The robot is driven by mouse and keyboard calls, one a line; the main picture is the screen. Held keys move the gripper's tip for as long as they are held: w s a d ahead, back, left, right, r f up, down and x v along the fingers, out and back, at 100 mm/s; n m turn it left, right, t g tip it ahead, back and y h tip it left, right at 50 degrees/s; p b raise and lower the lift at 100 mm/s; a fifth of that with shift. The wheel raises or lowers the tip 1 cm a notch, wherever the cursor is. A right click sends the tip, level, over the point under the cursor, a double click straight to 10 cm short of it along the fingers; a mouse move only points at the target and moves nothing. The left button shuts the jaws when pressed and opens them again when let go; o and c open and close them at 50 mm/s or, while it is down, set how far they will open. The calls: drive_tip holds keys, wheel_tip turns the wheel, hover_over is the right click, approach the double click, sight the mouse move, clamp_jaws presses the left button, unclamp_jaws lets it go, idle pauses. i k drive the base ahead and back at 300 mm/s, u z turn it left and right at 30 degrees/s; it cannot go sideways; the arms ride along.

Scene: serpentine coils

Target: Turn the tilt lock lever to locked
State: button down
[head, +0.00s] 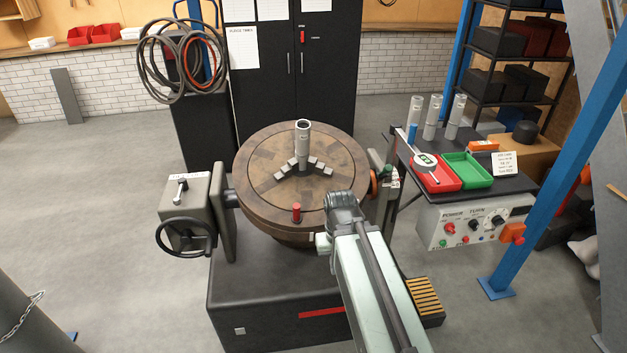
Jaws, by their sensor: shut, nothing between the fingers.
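A small lever with a dark knob (182,188) stands on top of the grey gearbox (196,227) at the left of the round tilting table (262,211). A label by it is too small to read, so I cannot tell whether this is the tilt lock lever or how it is set. An orange-red round part (373,183) and a green knob (388,170) sit at the table's right side. My arm reaches up from the bottom to the table's front right edge. My gripper's fingers are hidden behind my arm.
A grey tube stands upright among jaws at the table's centre, and a red peg (296,212) near its front edge. A black handwheel (186,237) is on the gearbox. A bench (408,150) with trays and a control panel (473,225) is right. Floor at left is clear.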

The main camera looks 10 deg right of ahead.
sight(182, 182)
drive_tip(key=u, duration=0.05)
drive_tip(key=k, duration=0.45)
drive_tip(key=u, duration=0.1)
drive_tip(key=i, duration=1)
drive_tip(key=u, duration=0.55)
